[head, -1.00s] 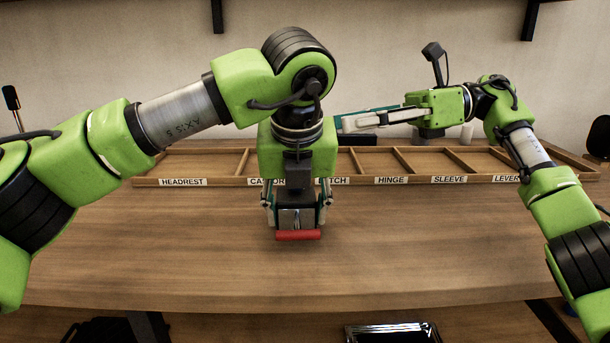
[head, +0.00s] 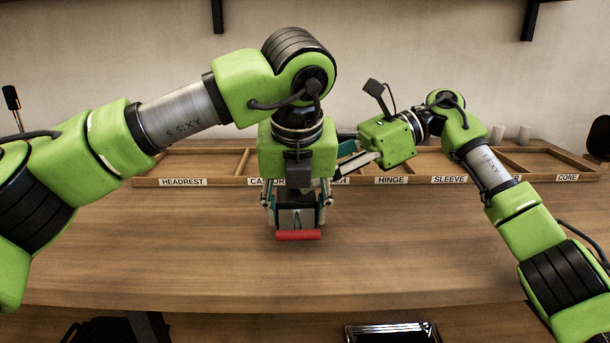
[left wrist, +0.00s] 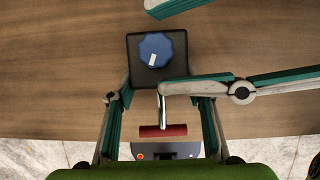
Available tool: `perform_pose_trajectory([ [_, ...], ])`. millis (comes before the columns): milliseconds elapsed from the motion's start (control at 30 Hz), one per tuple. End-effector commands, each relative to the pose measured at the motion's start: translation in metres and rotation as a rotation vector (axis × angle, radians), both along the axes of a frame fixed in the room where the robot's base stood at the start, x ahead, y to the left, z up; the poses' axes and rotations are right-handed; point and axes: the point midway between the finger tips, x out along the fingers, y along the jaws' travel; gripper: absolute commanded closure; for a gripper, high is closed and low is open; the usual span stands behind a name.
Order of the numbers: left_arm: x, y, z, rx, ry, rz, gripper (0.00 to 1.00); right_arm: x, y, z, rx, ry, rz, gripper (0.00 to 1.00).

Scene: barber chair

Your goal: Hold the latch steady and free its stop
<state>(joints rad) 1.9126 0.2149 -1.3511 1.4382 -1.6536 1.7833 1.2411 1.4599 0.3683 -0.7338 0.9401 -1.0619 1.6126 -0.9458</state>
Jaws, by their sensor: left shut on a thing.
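The latch is a dark block with a red handle (head: 298,235) at the front, held upright at the table. The left wrist view shows its black plate (left wrist: 137,75), a blue knob (left wrist: 155,47) with a white mark, and a metal rod leading to the red bar (left wrist: 163,131). I cannot tell which part is the stop. My left gripper (head: 296,214) is shut on the latch from both sides. My right gripper (head: 343,160) reaches in from the right. In the left wrist view its two fingers are spread, one above and one below the knob, apparently not gripping it.
A wooden tray (head: 220,182) with labelled compartments spans the back of the table (head: 180,250). Its compartments that I see look empty. Small pale cylinders (head: 525,134) stand behind it at the right. The front tabletop is clear. A shiny dark tray (head: 392,333) is below the front edge.

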Motion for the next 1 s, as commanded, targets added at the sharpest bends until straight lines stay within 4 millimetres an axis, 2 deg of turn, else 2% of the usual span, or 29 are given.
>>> perform_pose_trajectory([
  [133, -0.0001, 0.0002, -0.0010, 0.001, 0.002, 0.000, 0.89, -0.0018, 0.0106, -0.0042, 0.000, 0.000, 0.000, 0.62],
  [433, 0.0000, 0.0003, -0.0010, 0.001, 0.002, 0.000, 0.89, -0.0020, 0.0127, -0.0051, 0.001, 0.000, 0.000, 0.62],
  [467, 0.0000, 0.0003, -0.0010, 0.001, 0.002, 0.000, 0.89, -0.0020, 0.0126, -0.0051, 0.001, 0.000, 0.000, 0.64],
  [600, 0.0000, 0.0003, -0.0010, 0.001, 0.002, 0.000, 0.89, -0.0020, 0.0125, -0.0049, 0.001, 0.000, 0.000, 1.00],
  [1000, 0.0000, 0.0004, -0.0009, 0.001, 0.002, 0.000, 0.89, 0.0016, 0.0129, -0.0042, 0.000, 0.002, 0.058, 1.00],
])
